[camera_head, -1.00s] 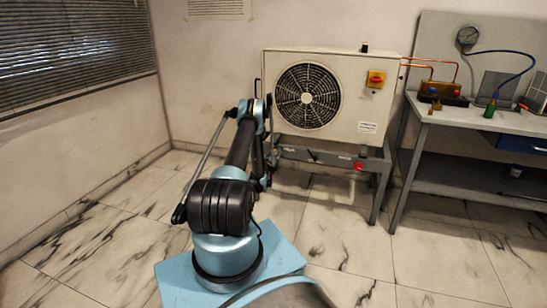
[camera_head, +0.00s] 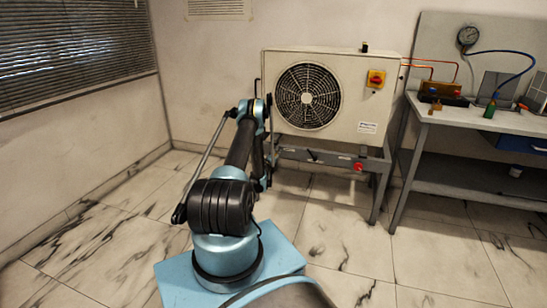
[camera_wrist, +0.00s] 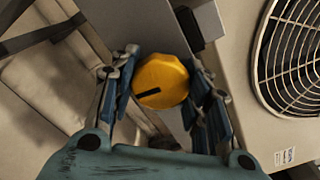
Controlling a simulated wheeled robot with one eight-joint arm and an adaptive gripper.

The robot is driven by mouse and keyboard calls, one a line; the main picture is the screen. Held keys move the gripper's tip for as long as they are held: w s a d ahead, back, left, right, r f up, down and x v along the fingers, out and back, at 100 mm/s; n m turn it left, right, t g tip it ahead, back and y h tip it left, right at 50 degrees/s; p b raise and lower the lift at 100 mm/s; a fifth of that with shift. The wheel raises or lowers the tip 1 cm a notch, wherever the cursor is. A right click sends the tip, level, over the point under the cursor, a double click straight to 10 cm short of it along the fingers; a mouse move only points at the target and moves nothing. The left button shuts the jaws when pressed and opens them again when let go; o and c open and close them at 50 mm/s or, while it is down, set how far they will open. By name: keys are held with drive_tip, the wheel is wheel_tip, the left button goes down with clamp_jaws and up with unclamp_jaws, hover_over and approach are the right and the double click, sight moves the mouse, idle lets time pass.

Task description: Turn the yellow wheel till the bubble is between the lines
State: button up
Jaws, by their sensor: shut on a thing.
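The yellow wheel (camera_wrist: 161,80) is round with a dark slot mark, and shows in the middle of the wrist view. My gripper (camera_wrist: 164,88) has one finger on each side of the wheel and is shut on it. The slot mark on the wheel's face slants slightly, its right end higher. In the head view the wheel is hidden behind my arm at the left end of the metal stand (camera_head: 322,160). I cannot make out a bubble or its lines in either view.
A white fan unit (camera_head: 350,93) sits on the stand; its fan grille also shows close on the right in the wrist view (camera_wrist: 292,60). A workbench (camera_head: 470,118) with a pressure gauge (camera_head: 467,37) stands at the right. The tiled floor in front is clear.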

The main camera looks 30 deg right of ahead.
drive_tip(key=o, duration=1.1)
drive_tip(key=shift+f, duration=0.1)
wheel_tip(320, 180, up, 8)
drive_tip(key=shift+s+d+r, duration=0.15)
drive_tip(key=shift+r, duration=0.85)
drive_tip(key=shift+w, duration=0.2)
